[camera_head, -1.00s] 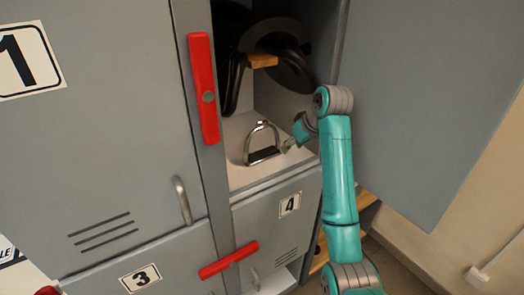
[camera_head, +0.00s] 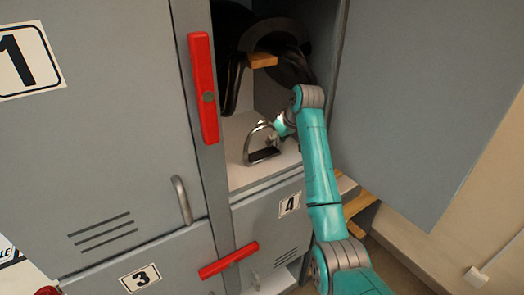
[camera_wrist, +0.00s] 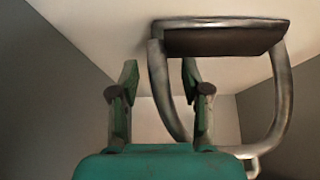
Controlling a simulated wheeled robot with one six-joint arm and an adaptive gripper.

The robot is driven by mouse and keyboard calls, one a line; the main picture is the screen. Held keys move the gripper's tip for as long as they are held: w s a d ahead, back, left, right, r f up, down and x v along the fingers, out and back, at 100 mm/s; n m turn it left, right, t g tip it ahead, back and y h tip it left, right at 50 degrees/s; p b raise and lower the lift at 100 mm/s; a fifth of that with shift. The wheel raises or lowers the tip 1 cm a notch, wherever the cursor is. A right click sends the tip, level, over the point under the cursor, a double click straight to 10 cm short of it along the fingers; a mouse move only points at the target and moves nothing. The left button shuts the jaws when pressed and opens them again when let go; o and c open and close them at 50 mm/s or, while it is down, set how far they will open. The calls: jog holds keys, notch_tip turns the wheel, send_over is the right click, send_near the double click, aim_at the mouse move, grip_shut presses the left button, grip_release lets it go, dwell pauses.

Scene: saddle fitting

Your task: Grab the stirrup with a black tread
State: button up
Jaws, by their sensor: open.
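A silver metal stirrup (camera_head: 248,143) with a black tread (camera_head: 263,156) stands upright on the pale floor of the open locker compartment (camera_head: 240,178). My gripper (camera_head: 273,140) is at the stirrup's right side in the head view, its fingers small and partly hard to make out there. In the wrist view my gripper (camera_wrist: 160,73) is open, with its two fingers spread. One side bar of the stirrup (camera_wrist: 162,88) shows between the fingers, nearer the right one; contact cannot be told. The dark tread (camera_wrist: 222,40) is at the top right of the wrist view.
A dark saddle on a wooden support (camera_head: 262,61) hangs above the stirrup in the same compartment. The open locker door (camera_head: 425,100) is to the right of my arm. A red bar handle (camera_head: 203,88) is on the left post. Closed locker 4 (camera_head: 270,230) is below.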

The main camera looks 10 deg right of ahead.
jog(key=shift+c, duration=0.2)
grip_shut()
jog(key=shift+a+r, duration=0.1)
jog(key=shift+r, duration=0.15)
